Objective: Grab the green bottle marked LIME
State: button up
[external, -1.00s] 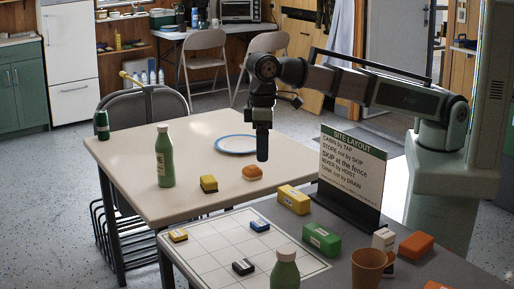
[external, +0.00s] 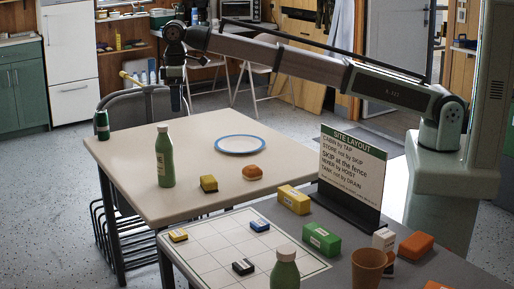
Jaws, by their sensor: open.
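A green bottle (external: 165,157) with a pale cap and a light label stands upright on the beige table (external: 215,185), left of centre. A second green bottle (external: 285,272) with a pale cap stands at the bottom edge of the picture, partly cut off. A small dark green can or bottle (external: 102,125) stands at the table's far left corner. I cannot read LIME on any of them. My gripper (external: 176,106) points down, open and empty, and appears just above and slightly right of the first bottle's cap. It is apart from the bottle; its depth is hard to judge.
A blue-rimmed plate (external: 240,144), a bun (external: 252,172) and a yellow-and-black sponge (external: 208,184) lie on the beige table. The nearer grey table holds a gridded white sheet (external: 215,245), coloured blocks, a brown mug (external: 368,268) and an upright sign (external: 352,165).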

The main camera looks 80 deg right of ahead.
aim_at(164, 136)
jog(key=w+n, duration=0.3)
jog(key=w+a+r+n, duration=0.1)
jog(key=shift+w+r+n, duration=0.1)
jog(key=shift+w+n, duration=0.1)
jog(key=shift+n, duration=0.1)
jog(key=n, duration=1.1)
jog(key=shift+w+a+n, duration=0.15)
jog(key=shift+w+n, duration=0.15)
jog(key=shift+w, duration=0.1)
notch_tip(164, 136, down, 8)
jog(key=shift+f, duration=0.25)
jog(key=shift+s+d+f, duration=0.1)
jog(key=shift+d+f, duration=0.05)
jog(key=shift+f, duration=1.15)
jog(key=shift+s+d+f, duration=0.1)
jog(key=shift+d+f, duration=0.05)
jog(key=shift+f, duration=1.1)
jog(key=c, duration=1.4)
